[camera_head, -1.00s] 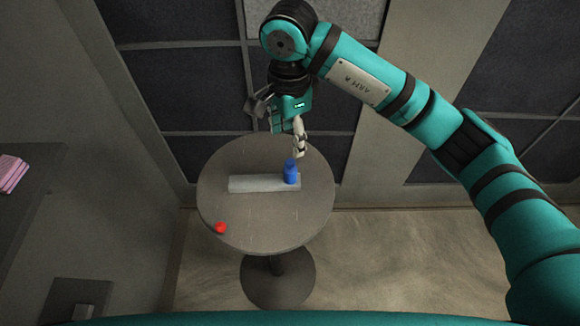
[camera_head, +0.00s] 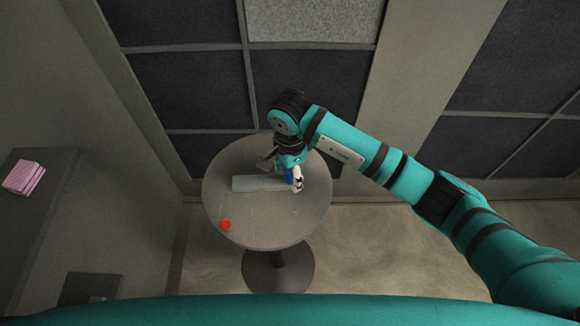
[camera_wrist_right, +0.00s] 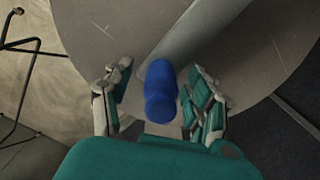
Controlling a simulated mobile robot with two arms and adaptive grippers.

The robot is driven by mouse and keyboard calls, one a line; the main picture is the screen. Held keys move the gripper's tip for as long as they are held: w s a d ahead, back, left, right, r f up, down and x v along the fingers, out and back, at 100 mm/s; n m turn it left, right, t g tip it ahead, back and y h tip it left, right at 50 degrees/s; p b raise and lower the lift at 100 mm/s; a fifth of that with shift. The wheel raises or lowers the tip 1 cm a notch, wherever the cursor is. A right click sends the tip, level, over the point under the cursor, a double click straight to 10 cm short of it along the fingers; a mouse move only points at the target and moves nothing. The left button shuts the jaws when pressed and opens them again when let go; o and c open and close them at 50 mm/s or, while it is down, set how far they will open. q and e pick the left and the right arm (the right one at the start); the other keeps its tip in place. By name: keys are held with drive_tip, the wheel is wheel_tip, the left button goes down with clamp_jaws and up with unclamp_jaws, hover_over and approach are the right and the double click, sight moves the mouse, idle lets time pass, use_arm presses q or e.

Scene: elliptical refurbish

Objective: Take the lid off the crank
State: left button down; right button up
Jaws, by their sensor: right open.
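A pale grey bar (camera_head: 260,184) lies flat on the round table, and it also shows in the right wrist view (camera_wrist_right: 195,35). A blue bottle-shaped piece (camera_wrist_right: 160,92) stands at the bar's right end; in the head view (camera_head: 288,175) my gripper partly hides it. I cannot tell which part is the lid. My right gripper (camera_head: 294,182) is down at the blue piece. In the right wrist view its fingers (camera_wrist_right: 160,75) are spread on both sides of the blue piece, with a gap on the left and the right finger close to it. My left gripper is not in view.
The round grey table (camera_head: 285,225) has a small red object (camera_head: 225,225) near its front left edge. The rest of its top is clear. A dark shelf at the left holds a pink stack (camera_head: 23,178). A panelled wall stands behind the table.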

drive_tip(key=c, duration=0.8)
wheel_tip(320, 180, up, 9)
drive_tip(key=b, duration=0.3)
drive_tip(key=shift+r, duration=0.5)
drive_tip(key=s+d+n, duration=0.3)
drive_tip(key=d+n, duration=0.1)
drive_tip(key=d, duration=0.2)
drive_tip(key=s+d+r+n, duration=0.1)
drive_tip(key=s+d+n, duration=0.2)
drive_tip(key=d, duration=0.3)
drive_tip(key=s+d+n, duration=0.3)
drive_tip(key=d+n, duration=0.2)
drive_tip(key=d, duration=0.2)
drive_tip(key=shift+s+r+n, duration=0.2)
drive_tip(key=shift+s+n, duration=0.2)
